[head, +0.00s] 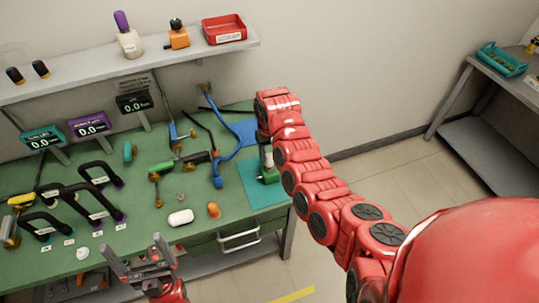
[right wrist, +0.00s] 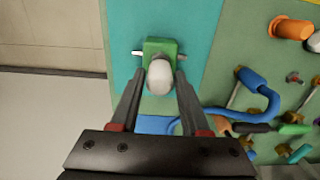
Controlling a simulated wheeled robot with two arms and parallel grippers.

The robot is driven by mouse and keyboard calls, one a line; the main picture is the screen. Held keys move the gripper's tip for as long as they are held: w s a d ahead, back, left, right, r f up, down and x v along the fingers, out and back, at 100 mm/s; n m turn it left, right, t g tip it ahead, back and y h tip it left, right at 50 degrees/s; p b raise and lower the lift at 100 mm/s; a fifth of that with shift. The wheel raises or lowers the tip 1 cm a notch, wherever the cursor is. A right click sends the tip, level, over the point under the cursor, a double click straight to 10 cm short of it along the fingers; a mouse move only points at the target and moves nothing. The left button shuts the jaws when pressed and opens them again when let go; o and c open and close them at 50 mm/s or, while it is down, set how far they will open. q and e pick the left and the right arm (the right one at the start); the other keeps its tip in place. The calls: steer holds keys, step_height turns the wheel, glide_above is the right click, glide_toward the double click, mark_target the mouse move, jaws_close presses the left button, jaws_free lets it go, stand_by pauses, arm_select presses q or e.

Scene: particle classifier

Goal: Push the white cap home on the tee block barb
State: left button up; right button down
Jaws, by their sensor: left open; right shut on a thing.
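The green tee block (head: 269,176) stands on the teal mat (head: 262,194) at the bench's right end. The right wrist view shows the block (right wrist: 160,47) from above, with a metal stub on either side. The white cap (right wrist: 160,78) sits over the block's near part, between my right gripper's fingers. My right gripper (right wrist: 161,88) is shut on the cap; in the head view my arm hides most of that grip. I cannot tell how far the cap sits on the barb, which is hidden. My left gripper (head: 143,262) is open and empty at the bench's front edge.
A blue hose (head: 232,150), an orange knob (head: 213,210) and a white rounded piece (head: 180,217) lie left of the mat. Black handles (head: 92,195) and small displays (head: 90,125) stand further left. A shelf (head: 190,58) runs above the bench.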

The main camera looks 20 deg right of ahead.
mark_target(270, 155)
steer(key=shift+f+b, duration=0.5)
steer(key=shift+f, duration=0.4)
steer(key=shift+f, duration=0.25)
steer(key=shift+c, duration=1.5)
jaws_free()
steer(key=shift+w+r+b, duration=0.1)
steer(key=shift+r+b, duration=0.2)
steer(key=shift+r, duration=0.05)
step_height(270, 155, up, 17)
steer(key=shift+f, duration=0.15)
